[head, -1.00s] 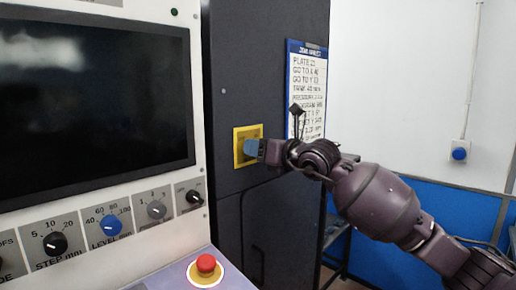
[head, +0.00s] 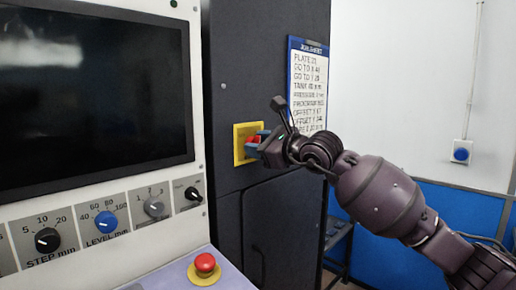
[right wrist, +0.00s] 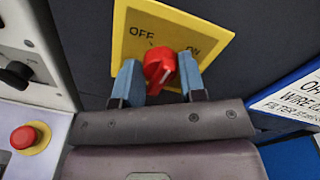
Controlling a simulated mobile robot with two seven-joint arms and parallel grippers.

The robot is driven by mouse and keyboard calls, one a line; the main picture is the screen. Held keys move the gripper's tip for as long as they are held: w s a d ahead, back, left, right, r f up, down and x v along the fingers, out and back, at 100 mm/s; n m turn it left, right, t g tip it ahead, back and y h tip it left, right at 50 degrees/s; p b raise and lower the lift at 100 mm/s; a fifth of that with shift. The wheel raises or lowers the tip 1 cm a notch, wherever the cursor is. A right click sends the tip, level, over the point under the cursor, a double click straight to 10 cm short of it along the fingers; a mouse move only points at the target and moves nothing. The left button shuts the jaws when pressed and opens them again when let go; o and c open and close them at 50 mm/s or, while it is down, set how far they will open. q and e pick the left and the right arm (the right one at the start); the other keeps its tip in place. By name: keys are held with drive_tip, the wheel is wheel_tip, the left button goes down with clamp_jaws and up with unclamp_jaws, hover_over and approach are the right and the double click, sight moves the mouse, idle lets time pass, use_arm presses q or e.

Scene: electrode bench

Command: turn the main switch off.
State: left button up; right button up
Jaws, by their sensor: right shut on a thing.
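The main switch is a red rotary knob (right wrist: 159,66) on a yellow plate (right wrist: 172,22) marked OFF at the left and ON at the right. In the head view its red knob (head: 254,140) and yellow plate (head: 240,153) sit on the dark cabinet. My right gripper (right wrist: 158,78) has one blue fingertip on each side of the knob and is shut on it; it also shows in the head view (head: 262,139). The knob seems to lean toward OFF, but I cannot tell its exact setting. My left gripper is not in view.
A control panel with a dark screen (head: 90,95) and several dials stands at the left. A red emergency button (head: 205,263) is below the switch; it also shows in the wrist view (right wrist: 23,137). A job sheet (head: 307,80) hangs right of the switch.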

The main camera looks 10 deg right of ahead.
drive_tip(key=shift+n, duration=0.5)
drive_tip(key=n+b, duration=0.1)
drive_tip(key=n, duration=0.1)
drive_tip(key=shift+n, duration=0.3)
drive_tip(key=n, duration=0.2)
drive_tip(key=shift+n+b, duration=0.3)
drive_tip(key=shift+b, duration=0.1)
drive_tip(key=shift+n+h+b, duration=0.3)
drive_tip(key=shift+n, duration=0.6)
drive_tip(key=shift+r+n, duration=0.1)
drive_tip(key=shift+n, duration=0.5)
drive_tip(key=shift+r+t, duration=0.1)
drive_tip(key=shift+t, duration=0.2)
